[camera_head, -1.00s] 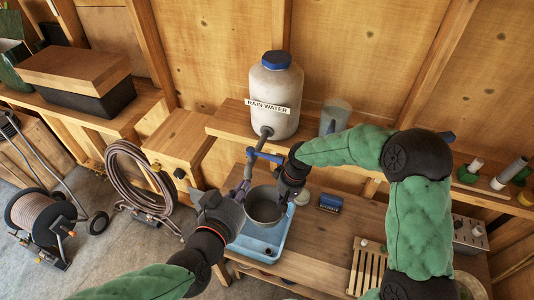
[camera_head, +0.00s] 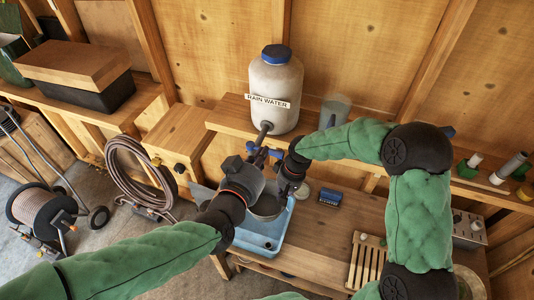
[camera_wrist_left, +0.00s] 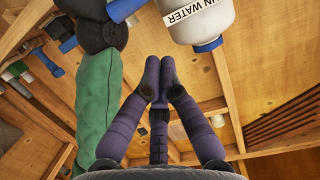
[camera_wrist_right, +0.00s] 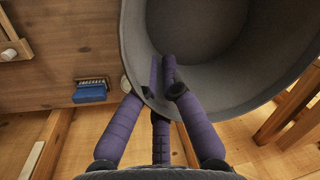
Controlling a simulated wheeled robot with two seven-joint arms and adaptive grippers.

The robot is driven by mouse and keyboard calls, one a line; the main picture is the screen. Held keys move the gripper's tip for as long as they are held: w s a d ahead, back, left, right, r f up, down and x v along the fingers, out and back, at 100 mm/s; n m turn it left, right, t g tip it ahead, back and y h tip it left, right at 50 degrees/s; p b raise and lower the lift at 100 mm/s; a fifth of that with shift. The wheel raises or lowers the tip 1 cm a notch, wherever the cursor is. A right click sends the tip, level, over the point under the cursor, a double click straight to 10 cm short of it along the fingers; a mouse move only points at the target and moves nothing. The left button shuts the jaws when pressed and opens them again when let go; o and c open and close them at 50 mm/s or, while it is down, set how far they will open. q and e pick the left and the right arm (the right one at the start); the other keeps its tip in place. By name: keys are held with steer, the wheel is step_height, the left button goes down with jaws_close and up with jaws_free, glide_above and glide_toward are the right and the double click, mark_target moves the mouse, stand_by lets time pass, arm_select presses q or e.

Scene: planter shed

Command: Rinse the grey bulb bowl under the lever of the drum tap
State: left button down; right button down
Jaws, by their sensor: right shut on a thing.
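The grey bulb bowl (camera_head: 268,208) is under the drum tap (camera_head: 264,133), above a blue basin (camera_head: 262,240); my left gripper and arm hide part of it in the head view. My right gripper (camera_wrist_right: 168,82) is shut on the bowl's rim, and the empty-looking inside of the bowl (camera_wrist_right: 205,35) fills the top of the right wrist view. The blue lever (camera_head: 276,153) shows beside the tap. My left gripper (camera_wrist_left: 160,88) has its fingers together with nothing seen between them. In the head view it is close to the lever; I cannot tell whether they touch. No water stream is visible.
A blue brush (camera_head: 330,197) and a slatted rack (camera_head: 367,260) lie on the bench to the right. A coiled hose (camera_head: 140,175) hangs at left.

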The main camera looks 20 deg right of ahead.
arm_select(q)
steer(key=w+d+f, duration=0.2)
steer(key=w+f, duration=0.1)
steer(key=shift+d+f, duration=0.1)
steer(key=shift+f, duration=0.2)
stand_by(0.3)
steer(key=shift+w+d+f+b, duration=0.2)
steer(key=shift+b, duration=0.35)
